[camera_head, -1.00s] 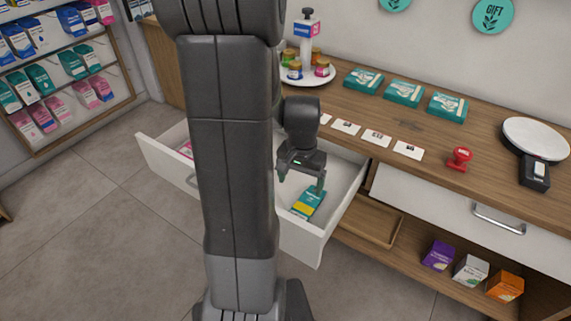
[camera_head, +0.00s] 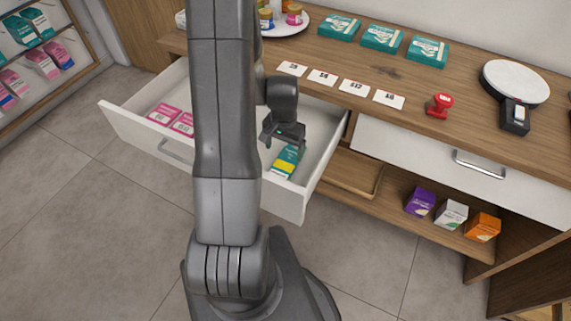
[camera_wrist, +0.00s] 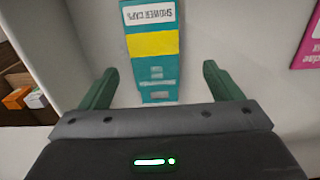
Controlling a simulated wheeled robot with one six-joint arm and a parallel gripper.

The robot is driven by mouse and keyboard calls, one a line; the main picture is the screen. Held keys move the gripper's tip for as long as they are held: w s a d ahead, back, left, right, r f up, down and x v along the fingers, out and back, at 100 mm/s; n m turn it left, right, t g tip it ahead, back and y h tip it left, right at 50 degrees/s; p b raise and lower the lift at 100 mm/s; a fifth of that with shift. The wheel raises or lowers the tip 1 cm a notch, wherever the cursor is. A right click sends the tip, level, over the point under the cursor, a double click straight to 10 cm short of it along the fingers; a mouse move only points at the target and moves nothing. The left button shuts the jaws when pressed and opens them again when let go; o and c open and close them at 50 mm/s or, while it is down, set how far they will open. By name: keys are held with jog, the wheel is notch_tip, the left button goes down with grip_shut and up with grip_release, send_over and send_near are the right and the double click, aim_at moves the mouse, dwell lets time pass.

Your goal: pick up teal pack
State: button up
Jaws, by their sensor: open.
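The teal pack (camera_head: 287,161), with a yellow band and a white label, lies in the open white drawer (camera_head: 262,195), near its right side. It also shows in the wrist view (camera_wrist: 156,70), where the label reads "SHOWER CAPS". My gripper (camera_head: 284,146) is inside the drawer space, just above the pack. In the wrist view my gripper's two green fingers (camera_wrist: 158,88) are apart, one on each side of the pack's near end, with gaps on both sides. The fingertips are partly hidden in the head view.
Pink packs (camera_head: 172,118) lie in the drawer's left part, and one edge shows in the wrist view (camera_wrist: 307,45). The drawer walls stand close around my gripper. The wooden counter (camera_head: 385,72) above holds price cards, teal boxes, a red stamp (camera_head: 440,105) and a scale (camera_head: 515,85).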

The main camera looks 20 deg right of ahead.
aim_at(286, 163)
jog(key=f, duration=0.2)
jog(key=s+f, duration=0.1)
jog(key=f, duration=0.1)
jog(key=shift+f, duration=0.55)
jog(key=c, duration=1.1)
